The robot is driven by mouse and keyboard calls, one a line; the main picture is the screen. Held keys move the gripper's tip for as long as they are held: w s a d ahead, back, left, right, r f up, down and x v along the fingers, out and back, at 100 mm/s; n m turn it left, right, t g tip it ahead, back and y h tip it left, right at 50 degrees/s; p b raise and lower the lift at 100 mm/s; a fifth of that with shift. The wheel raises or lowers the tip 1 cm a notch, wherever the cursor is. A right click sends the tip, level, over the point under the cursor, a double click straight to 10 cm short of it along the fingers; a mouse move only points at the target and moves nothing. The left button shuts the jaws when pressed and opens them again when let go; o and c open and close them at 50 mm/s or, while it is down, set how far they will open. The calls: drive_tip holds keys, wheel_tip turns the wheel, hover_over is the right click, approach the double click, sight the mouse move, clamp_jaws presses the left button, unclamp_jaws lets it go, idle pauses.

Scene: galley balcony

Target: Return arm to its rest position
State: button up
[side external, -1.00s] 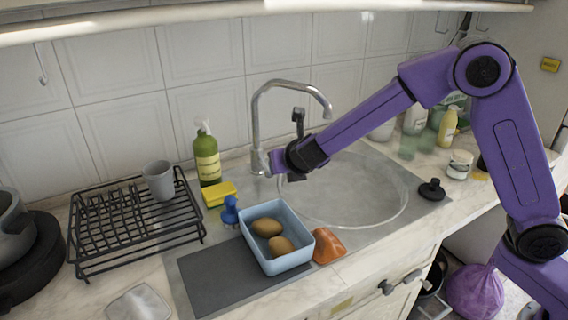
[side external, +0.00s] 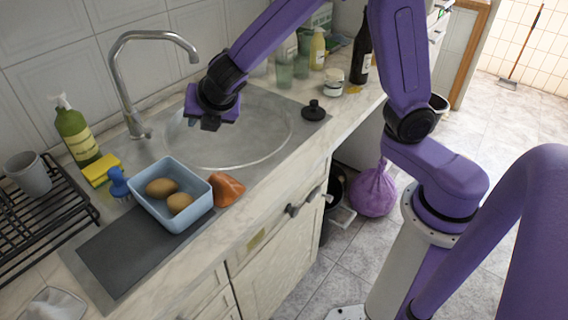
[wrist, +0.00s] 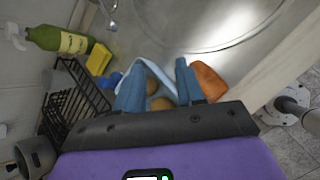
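My gripper (side external: 211,122) hangs in the air over the left part of the round sink (side external: 262,140), pointing downward. In the wrist view its two blue fingers (wrist: 160,75) stand apart with nothing held between them. Beyond the fingers, well away from them, is a light blue tub (side external: 180,219) holding two brown, potato-like items (side external: 161,188). An orange lump (side external: 228,190) lies on the counter against the tub's right side; it also shows in the wrist view (wrist: 209,80).
A tall faucet (side external: 119,85) stands just left of my gripper. A green bottle (side external: 75,132), yellow sponge (side external: 100,172), blue brush (side external: 118,184) and black rack (side external: 50,222) are at left. Several bottles and jars stand behind the sink at right. The floor at right is largely clear.

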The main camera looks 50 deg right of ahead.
drive_tip(key=s+d+m+g, duration=0.2)
drive_tip(key=s+d+m, duration=0.1)
drive_tip(key=s, duration=0.7)
drive_tip(key=s+d+m+g+y, duration=0.1)
drive_tip(key=s+d+m+g, duration=0.2)
drive_tip(key=s+m, duration=0.3)
drive_tip(key=s+d+f+m+g+y, duration=0.1)
drive_tip(key=s+d+m, duration=0.4)
drive_tip(key=s, duration=0.9)
drive_tip(key=shift+s+d+g, duration=0.25)
drive_tip(key=shift+s+g, duration=0.15)
drive_tip(key=shift+g, duration=0.5)
